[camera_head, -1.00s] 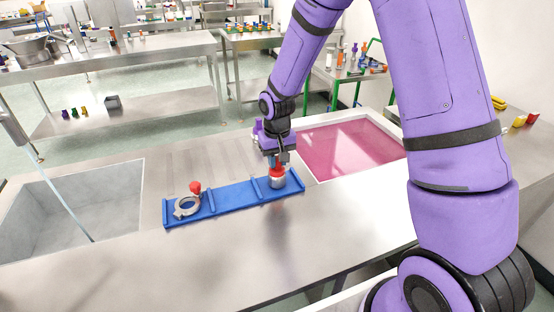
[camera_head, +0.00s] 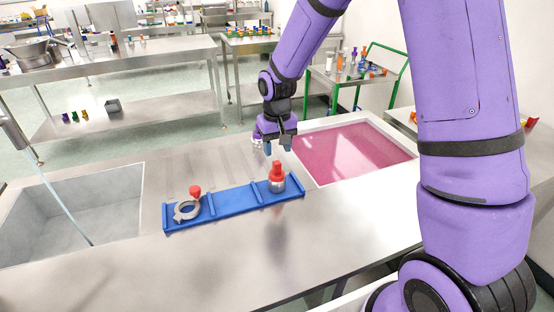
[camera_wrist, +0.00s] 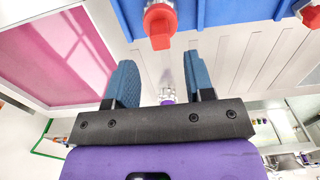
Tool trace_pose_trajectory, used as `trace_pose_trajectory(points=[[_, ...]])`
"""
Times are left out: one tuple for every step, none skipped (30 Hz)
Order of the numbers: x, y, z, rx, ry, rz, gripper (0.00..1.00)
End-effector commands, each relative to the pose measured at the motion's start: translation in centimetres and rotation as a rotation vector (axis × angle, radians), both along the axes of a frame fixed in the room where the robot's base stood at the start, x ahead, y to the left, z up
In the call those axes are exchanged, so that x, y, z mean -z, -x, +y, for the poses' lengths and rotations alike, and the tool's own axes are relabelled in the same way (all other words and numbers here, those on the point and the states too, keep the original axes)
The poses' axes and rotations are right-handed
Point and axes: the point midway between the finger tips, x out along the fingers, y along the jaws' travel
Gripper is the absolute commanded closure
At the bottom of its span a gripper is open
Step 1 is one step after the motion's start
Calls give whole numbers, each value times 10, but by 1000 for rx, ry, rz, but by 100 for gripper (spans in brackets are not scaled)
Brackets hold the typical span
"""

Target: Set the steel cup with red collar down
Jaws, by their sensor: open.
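The steel cup with red collar (camera_head: 277,180) stands upright in the right-hand section of a blue tray (camera_head: 232,204) on the steel counter. In the wrist view the red part of the cup (camera_wrist: 160,30) shows at the top, beyond the fingertips. My gripper (camera_head: 278,148) is open and empty, above and behind the cup and apart from it. In the wrist view its two blue-grey finger pads (camera_wrist: 160,82) are spread with nothing between them.
A grey ring clamp with a red knob (camera_head: 187,208) lies in the tray's left section. A basin of pink liquid (camera_head: 352,152) is right of the tray, and a grey sink (camera_head: 75,210) is at the left. The counter in front of the tray is clear.

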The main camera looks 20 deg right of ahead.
Motion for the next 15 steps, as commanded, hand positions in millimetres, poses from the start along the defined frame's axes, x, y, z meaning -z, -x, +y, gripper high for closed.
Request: trace_pose_trajectory(points=[[-12,-1,0,1,0,-5,51],[-18,-1,0,1,-1,-5,51],[-24,-1,0,0,-1,-4,51],[-29,0,0,0,-1,-3,51],[-34,0,0,0,-1,-4,51],[-39,0,0,-1,-1,-2,51],[-43,0,0,-1,0,-2,51],[-46,-1,0,-1,0,-2,51],[-50,0,0,-1,0,-2,51],[-53,0,0,-1,0,-2,51],[-55,0,0,-1,0,-1,51],[-57,0,0,-1,0,-1,51],[-58,0,0,-1,0,-1,51],[-59,0,0,-1,0,-1,51],[-59,0,0,-1,0,0,51]])
